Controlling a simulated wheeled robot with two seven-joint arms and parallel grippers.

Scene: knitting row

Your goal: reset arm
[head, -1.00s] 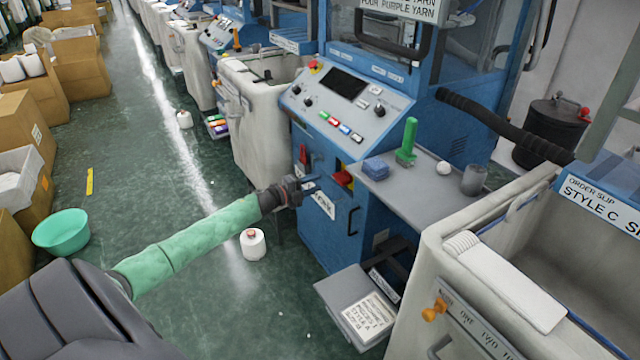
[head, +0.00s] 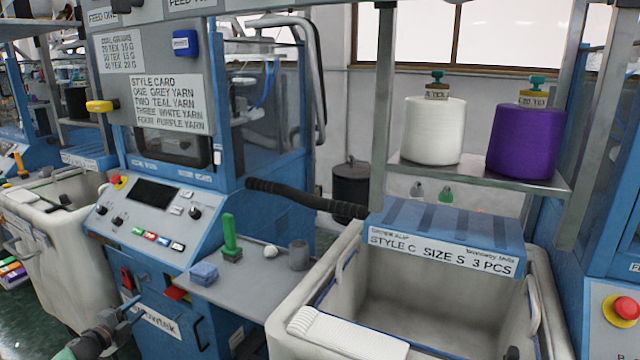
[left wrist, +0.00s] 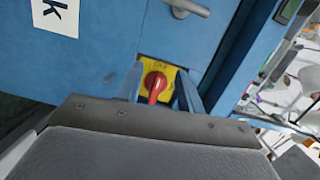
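My left gripper (head: 132,306) is at the lower left in the head view, in front of the blue machine's (head: 170,265) front panel. In the left wrist view its two bluish fingers (left wrist: 158,92) stand apart, with a red rotary knob (left wrist: 155,84) on a yellow plate showing between them. I see no object held; whether the fingers touch the knob cannot be told. My right gripper is not in view.
A grey shelf (head: 248,290) holds a blue block (head: 204,273), a green stand (head: 231,240) and a grey cup (head: 298,255). A large pale bin (head: 400,285) stands at right. A dark ribbed bar (head: 305,200) sticks out above the shelf.

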